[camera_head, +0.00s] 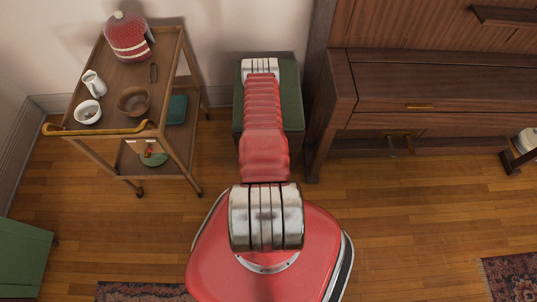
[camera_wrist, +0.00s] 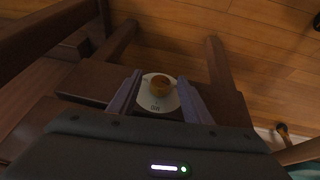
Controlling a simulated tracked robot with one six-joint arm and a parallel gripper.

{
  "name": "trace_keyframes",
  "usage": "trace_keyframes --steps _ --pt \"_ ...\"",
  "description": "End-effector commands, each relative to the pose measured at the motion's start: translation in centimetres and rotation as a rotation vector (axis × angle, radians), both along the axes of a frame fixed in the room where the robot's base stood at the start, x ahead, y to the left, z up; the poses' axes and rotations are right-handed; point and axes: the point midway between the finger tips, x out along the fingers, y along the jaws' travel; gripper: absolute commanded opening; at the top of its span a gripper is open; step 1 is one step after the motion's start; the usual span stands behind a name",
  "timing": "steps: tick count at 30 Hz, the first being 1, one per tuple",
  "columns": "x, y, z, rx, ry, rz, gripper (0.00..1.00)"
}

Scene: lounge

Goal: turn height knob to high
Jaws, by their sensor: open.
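The knob (camera_wrist: 161,84) is small, round and orange-brown. It sits on a pale round plate (camera_wrist: 158,104) with small dark lettering that I cannot read surely. The plate is on a dark wooden rail (camera_wrist: 95,82) of a legged piece of furniture. In the wrist view my gripper (camera_wrist: 159,76) is open, with one finger to the left and one to the right of the knob. I cannot tell whether either finger touches it. The knob's setting is not clear. In the head view my red arm hides the gripper and the knob.
A green-topped block (camera_head: 289,85) stands under my arm by the wall. A wooden trolley (camera_head: 66,105) with crockery stands left. A dark wooden piano-like cabinet (camera_head: 440,82) stands right. Wooden floor (camera_head: 405,225) is clear at the lower right, up to a patterned rug (camera_head: 513,278).

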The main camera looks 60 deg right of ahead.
Motion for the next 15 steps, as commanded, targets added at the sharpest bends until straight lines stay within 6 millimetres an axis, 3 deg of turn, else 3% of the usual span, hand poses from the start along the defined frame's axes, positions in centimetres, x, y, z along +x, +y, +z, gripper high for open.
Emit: trace_keyframes --steps 6,15 --pt "-0.01 0.0 0.01 0.0 0.0 0.0 0.43" --pt "-0.02 -0.01 0.03 0.0 0.0 -0.001 0.22"
